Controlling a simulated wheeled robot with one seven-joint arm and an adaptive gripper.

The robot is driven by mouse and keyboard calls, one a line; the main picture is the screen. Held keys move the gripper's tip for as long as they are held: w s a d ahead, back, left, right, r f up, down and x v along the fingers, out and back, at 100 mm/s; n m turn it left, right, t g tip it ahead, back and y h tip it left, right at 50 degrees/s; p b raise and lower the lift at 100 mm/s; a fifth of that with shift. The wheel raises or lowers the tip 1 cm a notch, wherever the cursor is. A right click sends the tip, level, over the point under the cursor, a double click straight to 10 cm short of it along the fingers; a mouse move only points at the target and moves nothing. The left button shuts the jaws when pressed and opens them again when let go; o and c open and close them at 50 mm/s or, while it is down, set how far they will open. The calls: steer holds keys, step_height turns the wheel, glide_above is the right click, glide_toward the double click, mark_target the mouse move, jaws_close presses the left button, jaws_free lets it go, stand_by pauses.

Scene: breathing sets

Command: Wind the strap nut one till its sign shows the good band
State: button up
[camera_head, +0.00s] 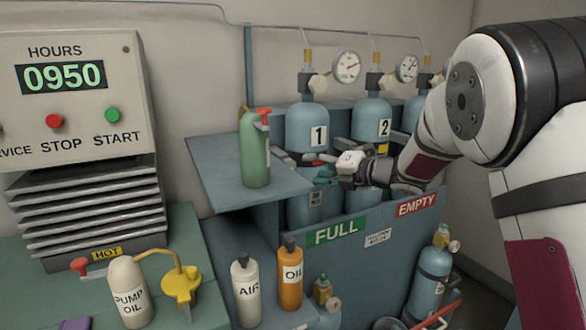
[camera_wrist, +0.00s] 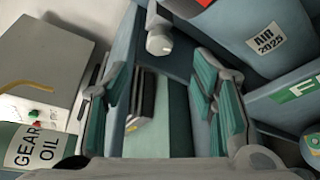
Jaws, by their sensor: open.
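Cylinder 1 (camera_head: 307,131) stands upright in the blue rack, with a dark strap around its middle. A small pale knob (camera_wrist: 158,40), which looks like the strap nut, shows in the wrist view beyond the fingers, near the top. My gripper (camera_head: 322,178) is in front of cylinder 1, pointing left. In the wrist view my gripper (camera_wrist: 160,75) has its teal-padded fingers wide apart, with nothing between the pads. A bit of red (camera_wrist: 195,4) shows at the top edge there; I cannot tell if it is the nut's sign. My wrist partly hides the strap in the head view.
Cylinder 2 (camera_head: 371,118) stands beside cylinder 1. A green bottle (camera_head: 254,155) stands on the shelf (camera_head: 220,172) left of my gripper; its GEAR OIL label (camera_wrist: 36,148) is close in the wrist view. The rack's front panel (camera_head: 345,238) lies below my gripper.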

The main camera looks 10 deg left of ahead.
mark_target(291, 166)
steer(key=x, duration=1)
steer(key=shift+b, duration=0.3)
steer(key=c, duration=1.1)
steer(key=shift+c, duration=0.2)
steer(key=shift+m, duration=0.3)
steer(key=m+y+b, duration=0.1)
steer(key=m+b, duration=0.1)
steer(key=shift+f+m+y, duration=0.15)
steer(key=shift+m+y, duration=0.25)
steer(key=shift+m+t+y+b, duration=0.55)
steer(key=shift+m+b, duration=0.7)
steer(key=shift+m, duration=0.55)
